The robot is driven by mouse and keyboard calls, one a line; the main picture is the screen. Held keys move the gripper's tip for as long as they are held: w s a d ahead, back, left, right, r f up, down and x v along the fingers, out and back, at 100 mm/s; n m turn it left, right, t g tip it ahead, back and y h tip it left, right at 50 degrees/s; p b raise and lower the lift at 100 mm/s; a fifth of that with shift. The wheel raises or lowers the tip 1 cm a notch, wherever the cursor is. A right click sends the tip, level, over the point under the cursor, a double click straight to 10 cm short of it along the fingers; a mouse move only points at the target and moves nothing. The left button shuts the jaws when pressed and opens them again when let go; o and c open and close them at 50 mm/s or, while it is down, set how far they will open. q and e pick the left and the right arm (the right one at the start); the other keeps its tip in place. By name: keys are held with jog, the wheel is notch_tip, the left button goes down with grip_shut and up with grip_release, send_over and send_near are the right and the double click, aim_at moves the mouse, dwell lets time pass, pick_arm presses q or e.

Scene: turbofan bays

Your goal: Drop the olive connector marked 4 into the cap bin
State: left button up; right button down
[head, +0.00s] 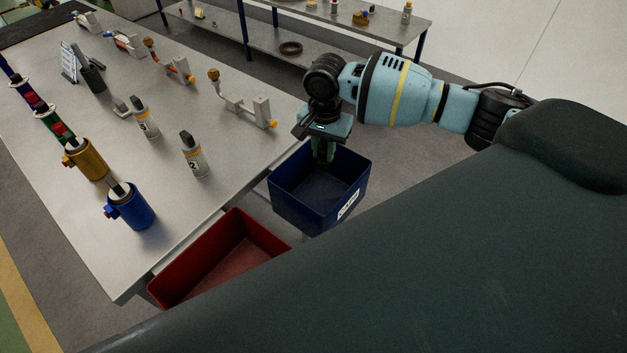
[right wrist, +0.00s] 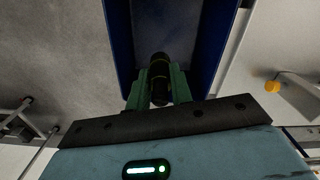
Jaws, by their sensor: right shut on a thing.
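The blue bin (head: 290,205) with a white label on its front stands beside the table's right edge; its label is hard to read, so I take it as the cap bin. My right gripper (head: 324,158) points down over it, with the fingertips at about rim height. In the right wrist view the green fingers are shut on a dark cylindrical connector (right wrist: 160,78) with olive-yellow bands. The blue bin (right wrist: 215,45) lies beyond it there. The connector's number does not show, and in the head view the connector cannot be made out. My left gripper is not in view.
A red bin (head: 215,262) stands left of the blue bin. The table (head: 215,95) carries bottles (head: 193,155), colored cylinders such as a blue one (head: 130,208), and several metal brackets (head: 245,105). A shelf unit (head: 290,20) stands behind.

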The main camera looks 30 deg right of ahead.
aim_at(324, 160)
jog(key=shift+s+f, duration=0.1)
jog(key=shift+s, duration=0.05)
jog(key=shift+s+f, duration=0.1)
jog(key=shift+f, duration=0.1)
notch_tip(324, 160, down, 4)
jog(key=shift+r, duration=0.1)
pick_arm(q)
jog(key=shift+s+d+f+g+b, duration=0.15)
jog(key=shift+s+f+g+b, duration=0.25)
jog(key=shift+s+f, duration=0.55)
pick_arm(e)
jog(key=shift+f, duration=0.8)
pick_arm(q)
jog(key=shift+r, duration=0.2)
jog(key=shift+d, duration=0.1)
pick_arm(e)
jog(key=c, duration=1.2)
grip_release()
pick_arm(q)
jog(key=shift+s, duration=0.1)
pick_arm(e)
jog(key=shift+o, duration=0.2)
jog(key=shift+r, duration=0.1)
